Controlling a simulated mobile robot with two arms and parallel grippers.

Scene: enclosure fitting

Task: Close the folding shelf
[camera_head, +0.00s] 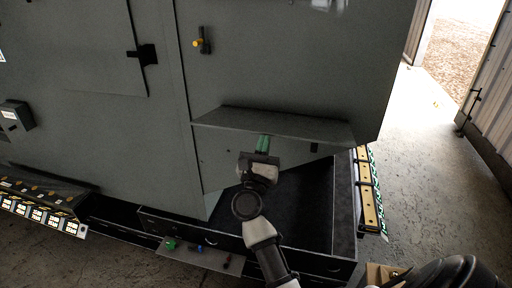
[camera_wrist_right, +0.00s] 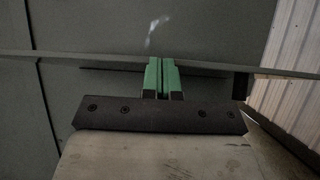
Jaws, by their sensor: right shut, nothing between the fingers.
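The folding shelf (camera_head: 275,124) is a grey panel on the front of the large grey cabinet. In the head view it juts out from the cabinet door, with a darker recess below it. My right gripper (camera_head: 263,144) has green fingertips, which are at the shelf's front edge, close to its middle. In the right wrist view the shelf edge (camera_wrist_right: 215,67) runs across the picture as a thin line behind the shut green fingers (camera_wrist_right: 163,75). Nothing is between them. Whether the fingertips touch the shelf I cannot tell. My left gripper is not in view.
The grey cabinet (camera_head: 270,70) fills the back. An open dark drawer (camera_head: 310,205) lies below the shelf, under my right arm. Racks with terminal strips (camera_head: 368,190) stand to the right and at the far left. Open floor (camera_head: 425,150) extends to the right.

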